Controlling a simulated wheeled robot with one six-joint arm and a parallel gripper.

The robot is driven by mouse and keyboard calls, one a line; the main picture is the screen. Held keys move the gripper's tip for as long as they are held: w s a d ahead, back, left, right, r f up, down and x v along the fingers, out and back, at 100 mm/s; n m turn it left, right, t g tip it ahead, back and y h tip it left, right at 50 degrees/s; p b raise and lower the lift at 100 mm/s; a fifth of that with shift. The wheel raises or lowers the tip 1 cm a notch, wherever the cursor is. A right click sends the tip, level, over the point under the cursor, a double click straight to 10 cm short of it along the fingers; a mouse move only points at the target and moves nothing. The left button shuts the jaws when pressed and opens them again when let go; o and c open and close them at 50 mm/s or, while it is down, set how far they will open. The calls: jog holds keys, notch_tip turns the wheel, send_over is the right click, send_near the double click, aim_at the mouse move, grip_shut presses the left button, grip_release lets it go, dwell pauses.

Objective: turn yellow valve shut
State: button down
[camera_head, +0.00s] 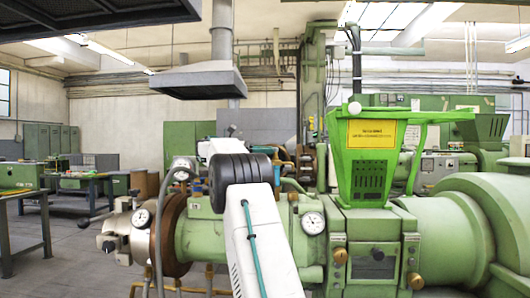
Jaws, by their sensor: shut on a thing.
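I cannot make out a yellow valve for certain. Yellow pipes (209,279) show below the green extruder barrel, left of my white arm. A small orange-yellow part, too small to identify, shows behind the black ribbed joint of my arm. My arm rises from the bottom middle to that joint and covers part of the barrel. White parts of my arm show behind the joint. My gripper cannot be seen; the arm hides that area, so its hold on anything is hidden too.
The green extruder (376,235) fills the right and middle, with a green hopper (368,180) on top. Pressure gauges (313,223) and brass knobs (340,256) stick out from it. A grey hood (199,80) hangs above. Workbenches (45,205) stand left; open floor lies between.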

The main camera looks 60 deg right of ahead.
jog(key=shift+r, duration=0.1)
jog(key=c, duration=1.4)
grip_release()
jog(key=shift+s+d, duration=0.1)
jog(key=v, duration=0.8)
jog(key=shift+s, duration=0.1)
